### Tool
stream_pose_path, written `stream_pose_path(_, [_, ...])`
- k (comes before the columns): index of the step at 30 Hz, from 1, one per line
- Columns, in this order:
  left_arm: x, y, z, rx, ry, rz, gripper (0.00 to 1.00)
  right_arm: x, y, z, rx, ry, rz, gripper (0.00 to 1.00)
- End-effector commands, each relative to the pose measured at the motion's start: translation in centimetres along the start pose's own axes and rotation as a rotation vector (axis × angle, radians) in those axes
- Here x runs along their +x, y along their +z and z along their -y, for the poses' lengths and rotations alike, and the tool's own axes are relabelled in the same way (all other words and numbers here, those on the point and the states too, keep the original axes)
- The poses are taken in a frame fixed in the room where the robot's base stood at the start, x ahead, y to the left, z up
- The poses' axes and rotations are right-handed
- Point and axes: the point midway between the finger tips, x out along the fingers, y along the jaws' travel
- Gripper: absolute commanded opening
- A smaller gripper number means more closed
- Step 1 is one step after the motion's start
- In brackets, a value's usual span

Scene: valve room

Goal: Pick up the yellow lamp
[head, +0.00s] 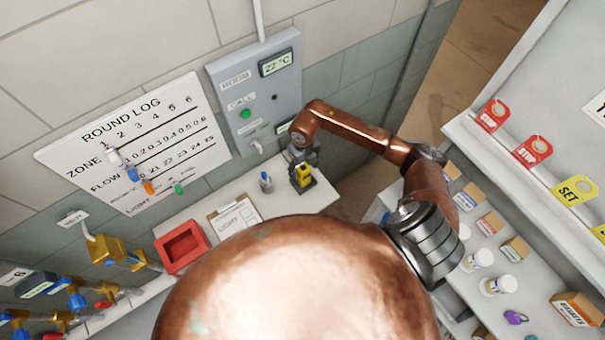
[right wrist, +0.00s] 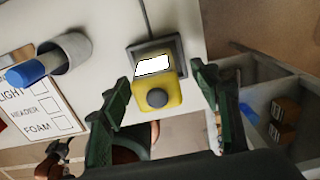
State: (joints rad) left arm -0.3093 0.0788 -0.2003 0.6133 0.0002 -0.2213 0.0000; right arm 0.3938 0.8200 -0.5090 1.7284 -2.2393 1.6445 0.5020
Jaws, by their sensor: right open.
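The yellow lamp (head: 302,175) stands in a dark square holder at the right end of the pale shelf. In the right wrist view the lamp (right wrist: 160,92) shows a white lit panel and a dark round knob. My right gripper (head: 303,157) is just above the lamp in the head view. In the right wrist view its green fingers (right wrist: 158,100) are open, one on each side of the lamp, with a gap to the right finger. The left finger is close to the lamp; I cannot tell whether it touches. My left gripper is not in view.
A grey cup with a blue-capped item (right wrist: 62,58) stands left of the lamp. A clipboard (head: 235,217) and a red tray (head: 181,246) lie further left. A grey wall panel (head: 256,92) is behind. A rack with boxes and bottles (head: 489,255) is at the right.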

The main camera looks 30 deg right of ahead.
Motion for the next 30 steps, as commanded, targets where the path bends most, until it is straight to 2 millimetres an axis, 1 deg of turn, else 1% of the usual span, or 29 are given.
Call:
stream_pose_path(2, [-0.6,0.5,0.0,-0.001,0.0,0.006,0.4,1.0,-0.4,-0.3,0.001,0.003,-0.003,0.56])
stream_pose_path(5, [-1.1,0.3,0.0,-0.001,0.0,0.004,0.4,2.5,-0.6,-0.5,0.001,0.003,-0.003,0.56])
stream_pose_path(9, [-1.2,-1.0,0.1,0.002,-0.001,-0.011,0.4,4.1,-0.5,-0.5,0.0,0.002,-0.001,0.56])
stream_pose_path(13, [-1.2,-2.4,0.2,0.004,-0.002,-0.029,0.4,4.5,-0.4,-0.5,-0.003,0.002,0.001,0.56])
stream_pose_path(15, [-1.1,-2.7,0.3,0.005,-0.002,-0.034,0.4,4.5,-0.3,-0.5,-0.004,0.001,0.001,0.56])
stream_pose_path(18, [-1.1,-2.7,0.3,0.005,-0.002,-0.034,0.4,4.5,-0.3,-0.5,-0.005,0.001,0.001,0.56])
stream_pose_path(30, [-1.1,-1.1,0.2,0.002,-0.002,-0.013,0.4,4.5,-0.3,-0.5,-0.005,0.001,0.001,0.28])
